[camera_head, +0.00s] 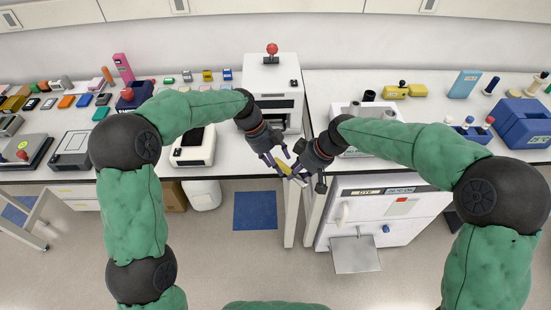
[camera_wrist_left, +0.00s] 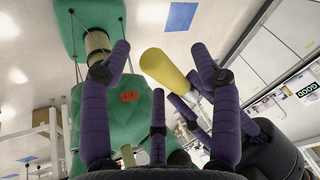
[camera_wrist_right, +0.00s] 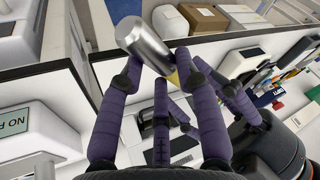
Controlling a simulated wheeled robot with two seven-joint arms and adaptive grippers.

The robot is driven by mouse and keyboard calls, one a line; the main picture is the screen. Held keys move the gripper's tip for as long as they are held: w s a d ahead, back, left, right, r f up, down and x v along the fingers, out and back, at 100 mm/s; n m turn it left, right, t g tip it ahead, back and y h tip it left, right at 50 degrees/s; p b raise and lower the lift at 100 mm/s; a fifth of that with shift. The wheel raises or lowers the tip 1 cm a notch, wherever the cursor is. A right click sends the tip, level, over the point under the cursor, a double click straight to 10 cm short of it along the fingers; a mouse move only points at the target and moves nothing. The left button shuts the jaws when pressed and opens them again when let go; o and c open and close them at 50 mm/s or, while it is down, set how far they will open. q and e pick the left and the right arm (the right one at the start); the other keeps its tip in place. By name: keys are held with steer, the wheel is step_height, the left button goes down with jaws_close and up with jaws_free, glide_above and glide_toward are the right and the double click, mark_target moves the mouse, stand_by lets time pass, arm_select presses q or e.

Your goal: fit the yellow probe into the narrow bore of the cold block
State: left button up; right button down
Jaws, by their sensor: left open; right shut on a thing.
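The probe has a yellow end (camera_head: 283,168) and a bright metal end. It hangs between my two grippers in front of the bench. My right gripper (camera_head: 295,172) is shut on it; in the right wrist view the metal end (camera_wrist_right: 145,45) points up past the fingers. In the left wrist view the yellow end (camera_wrist_left: 165,68) lies between the spread fingers of my left gripper (camera_wrist_left: 160,52), which is open. I cannot tell whether they touch it. I cannot pick out the cold block with certainty; a white unit (camera_head: 380,107) is partly hidden behind my right forearm.
A white machine (camera_head: 270,72) with a red knob stands behind the grippers. A white cabinet (camera_head: 385,215) with a lowered flap (camera_head: 355,254) is below right. Several small coloured items crowd the left bench.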

arm_select(q)
steer(key=shift+c, duration=0.3)
jaws_close()
arm_select(e)
steer(key=c, duration=0.8)
jaws_free()
steer(key=shift+r, duration=0.1)
